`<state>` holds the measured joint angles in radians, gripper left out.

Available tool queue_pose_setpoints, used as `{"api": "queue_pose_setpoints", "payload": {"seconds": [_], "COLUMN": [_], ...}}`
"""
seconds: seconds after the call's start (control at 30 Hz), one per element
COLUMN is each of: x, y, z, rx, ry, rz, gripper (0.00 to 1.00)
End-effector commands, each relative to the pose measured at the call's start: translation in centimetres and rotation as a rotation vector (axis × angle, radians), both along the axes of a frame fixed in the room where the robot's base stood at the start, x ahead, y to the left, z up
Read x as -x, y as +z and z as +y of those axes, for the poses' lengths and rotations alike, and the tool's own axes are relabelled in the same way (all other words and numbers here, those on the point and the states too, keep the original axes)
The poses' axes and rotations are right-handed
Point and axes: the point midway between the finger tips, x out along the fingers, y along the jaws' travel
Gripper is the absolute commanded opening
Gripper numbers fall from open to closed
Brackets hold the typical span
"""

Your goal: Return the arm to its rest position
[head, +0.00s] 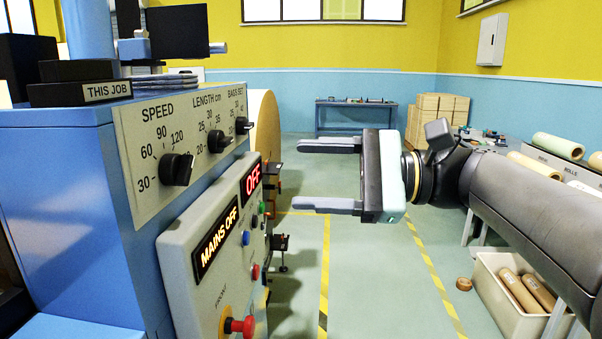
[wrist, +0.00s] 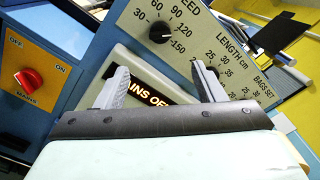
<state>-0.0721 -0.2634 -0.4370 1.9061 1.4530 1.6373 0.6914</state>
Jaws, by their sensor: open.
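My gripper (head: 328,175) is open and empty in the head view, held out in the air to the right of the blue machine (head: 60,190), its two fingers pointing left towards the control panel. In the wrist view my gripper (wrist: 160,82) shows its two spread fingers in front of the tilted panel. The fingers overlap the panel in that view; I see no contact in the head view. My arm reaches in from the right edge of the head view.
The machine carries a dial panel (head: 185,145) and a lower panel with "MAINS OFF" (head: 215,243) and a red button (head: 240,326). A crate (head: 497,308) with brown rolls stands at lower right. Paper rolls (head: 557,146) lie behind my arm. The floor (head: 370,270) between is mostly clear.

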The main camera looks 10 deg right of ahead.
Motion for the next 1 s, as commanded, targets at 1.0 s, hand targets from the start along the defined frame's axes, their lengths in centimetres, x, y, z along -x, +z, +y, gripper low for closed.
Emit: {"api": "queue_pose_setpoints", "payload": {"seconds": [1.0], "x": [11.3], "y": [-37.6], "z": [-4.1], "rx": [1.581], "ry": [0.833], "rz": [-0.469], "gripper": [0.63]}}
